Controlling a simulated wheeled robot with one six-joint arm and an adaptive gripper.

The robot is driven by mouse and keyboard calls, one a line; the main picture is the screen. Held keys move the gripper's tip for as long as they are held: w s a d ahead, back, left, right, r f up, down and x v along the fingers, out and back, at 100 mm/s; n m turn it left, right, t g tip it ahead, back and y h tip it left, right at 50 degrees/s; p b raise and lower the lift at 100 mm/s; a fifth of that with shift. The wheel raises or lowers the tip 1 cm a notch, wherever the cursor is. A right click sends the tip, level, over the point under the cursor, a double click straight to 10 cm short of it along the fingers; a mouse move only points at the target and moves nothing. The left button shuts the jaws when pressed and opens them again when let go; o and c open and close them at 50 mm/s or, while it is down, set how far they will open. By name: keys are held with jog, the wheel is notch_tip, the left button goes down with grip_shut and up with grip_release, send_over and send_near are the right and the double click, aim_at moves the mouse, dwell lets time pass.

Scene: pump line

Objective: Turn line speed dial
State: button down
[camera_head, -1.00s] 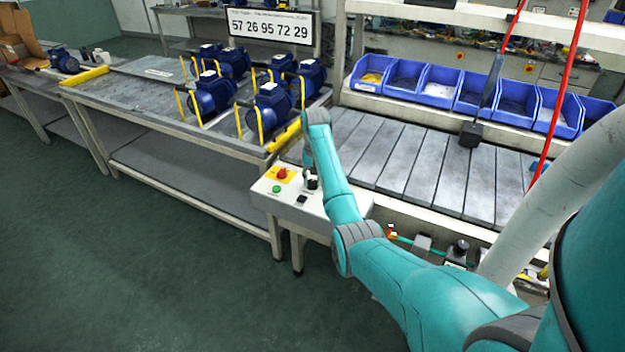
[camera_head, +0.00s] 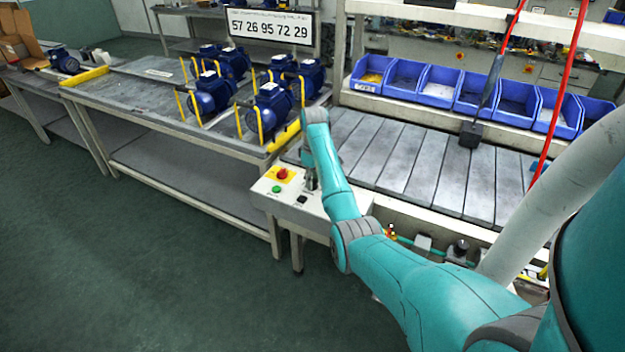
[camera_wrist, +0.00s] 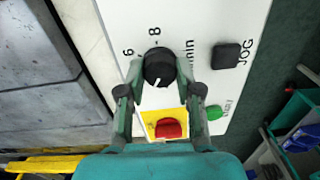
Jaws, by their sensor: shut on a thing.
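The line speed dial (camera_wrist: 160,66) is a round black knob with a white pointer mark, on a white control panel (camera_wrist: 205,20). In the wrist view the pointer is toward the bottom of the picture. The figures 6 and 8 and the letters "min" show beside the dial. My gripper (camera_wrist: 160,75) is shut on the dial, one finger on each side. In the head view my gripper (camera_head: 311,180) is over the panel (camera_head: 322,208), mostly hidden behind my arm, and the dial cannot be made out.
On the panel are a black JOG button (camera_wrist: 226,56), a green RUN button (camera_wrist: 214,113) and a red knob on a yellow plate (camera_wrist: 169,129). The slatted conveyor (camera_head: 430,170) lies behind. Blue motors (camera_head: 272,103) stand on the bench at left.

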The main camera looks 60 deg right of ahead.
jog(key=n, duration=0.6)
jog(key=shift+n, duration=0.4)
dwell(0.3)
jog(key=c, duration=0.8)
grip_release()
jog(key=shift+f, duration=0.1)
jog(key=shift+o, duration=0.2)
jog(key=shift+m, duration=0.4)
